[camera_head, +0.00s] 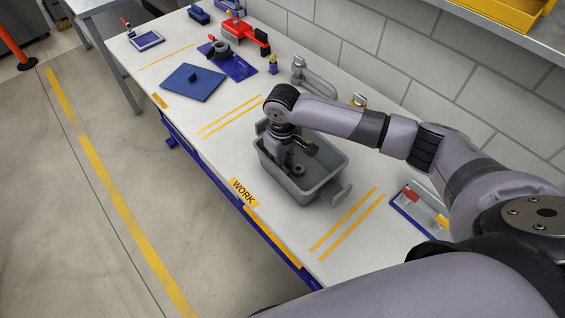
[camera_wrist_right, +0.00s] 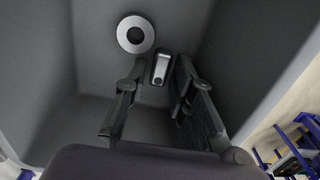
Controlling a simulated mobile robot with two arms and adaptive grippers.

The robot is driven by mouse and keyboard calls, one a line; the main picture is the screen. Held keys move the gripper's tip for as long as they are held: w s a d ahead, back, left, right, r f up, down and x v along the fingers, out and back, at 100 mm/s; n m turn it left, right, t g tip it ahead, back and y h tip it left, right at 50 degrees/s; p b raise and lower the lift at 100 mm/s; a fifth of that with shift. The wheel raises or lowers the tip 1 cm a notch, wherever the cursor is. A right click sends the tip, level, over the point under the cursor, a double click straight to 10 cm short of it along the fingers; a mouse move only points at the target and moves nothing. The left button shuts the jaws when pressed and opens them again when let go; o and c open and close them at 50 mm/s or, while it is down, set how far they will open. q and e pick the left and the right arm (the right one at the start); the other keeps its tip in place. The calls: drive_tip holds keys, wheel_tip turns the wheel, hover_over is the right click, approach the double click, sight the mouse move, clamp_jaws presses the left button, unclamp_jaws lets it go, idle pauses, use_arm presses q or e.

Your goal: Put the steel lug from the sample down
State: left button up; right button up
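A small steel lug (camera_wrist_right: 161,69) with a hole at one end shows in the right wrist view, inside a grey bin (camera_wrist_right: 95,45). The bin (camera_head: 328,158) stands in the work area of the bench in the head view. My right gripper (camera_head: 290,168) reaches down into it. Its two fingers (camera_wrist_right: 158,88) are apart, with the lug just beyond the tips, closer to the right finger. I see nothing gripped between them. Whether the lug touches a finger I cannot tell. In the head view the arm hides the lug. My left gripper is not in view.
A steel ring (camera_wrist_right: 136,34) lies in the bin near the lug. The bin walls stand close around my gripper. A blue-edged tray (camera_head: 420,212) is to the right. A blue plate (camera_head: 193,82) and a red tool (camera_head: 240,32) lie further left.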

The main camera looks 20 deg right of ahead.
wheel_tip(320, 180, up, 12)
drive_tip(key=shift+b, duration=0.35)
